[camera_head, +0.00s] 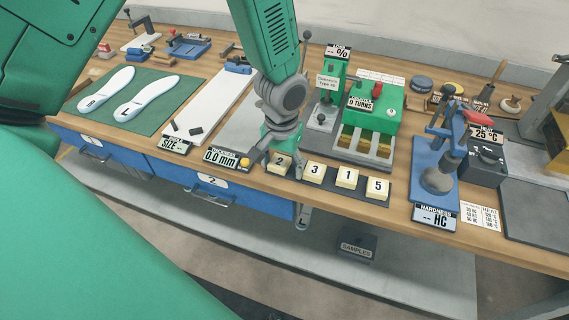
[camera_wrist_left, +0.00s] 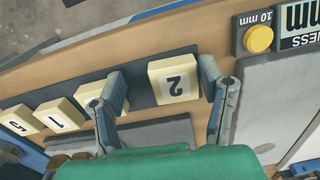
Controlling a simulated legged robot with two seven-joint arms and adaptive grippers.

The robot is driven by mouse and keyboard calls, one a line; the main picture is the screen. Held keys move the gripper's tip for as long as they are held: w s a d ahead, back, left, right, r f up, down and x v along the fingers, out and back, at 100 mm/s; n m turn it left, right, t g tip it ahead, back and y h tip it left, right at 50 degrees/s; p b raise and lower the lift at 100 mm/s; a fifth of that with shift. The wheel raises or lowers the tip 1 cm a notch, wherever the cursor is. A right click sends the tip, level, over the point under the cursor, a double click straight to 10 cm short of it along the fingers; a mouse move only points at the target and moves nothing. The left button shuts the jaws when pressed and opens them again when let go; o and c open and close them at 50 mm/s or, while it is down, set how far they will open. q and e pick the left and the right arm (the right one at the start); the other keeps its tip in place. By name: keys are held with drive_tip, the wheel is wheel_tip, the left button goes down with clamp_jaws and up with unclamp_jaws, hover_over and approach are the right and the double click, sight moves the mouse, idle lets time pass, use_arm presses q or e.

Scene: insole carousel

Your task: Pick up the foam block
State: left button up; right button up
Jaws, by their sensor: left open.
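Cream foam blocks with black numbers stand in a row on a dark strip (camera_head: 330,185) at the bench's front edge. They read 2 (camera_head: 280,163), 3 (camera_head: 314,172), 1 (camera_head: 346,178) and 5 (camera_head: 377,187). My left gripper (camera_head: 275,149) is at block 2, the leftmost in the head view. In the left wrist view the open fingers (camera_wrist_left: 162,74) lie on either side of block 2 (camera_wrist_left: 174,80), with no clear grip on it. One finger partly hides block 3 beside it. The height of the fingertips against the block is unclear. My right gripper is not in view.
The thickness gauge with its yellow button (camera_head: 246,161) and 0.0 mm label stands close left of block 2. A green machine (camera_head: 373,108) is behind the row. A blue hardness press (camera_head: 433,165) stands right of it. White insoles (camera_head: 107,90) lie on a green mat (camera_head: 158,112).

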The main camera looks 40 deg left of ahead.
use_arm(q)
drive_tip(key=shift+a, duration=0.1)
drive_tip(key=c, duration=0.6)
drive_tip(key=shift+a, duration=0.25)
drive_tip(key=shift+c, duration=1.4)
drive_tip(key=shift+a+f, duration=0.2)
drive_tip(key=shift+a, duration=0.4)
drive_tip(key=shift+d, duration=0.1)
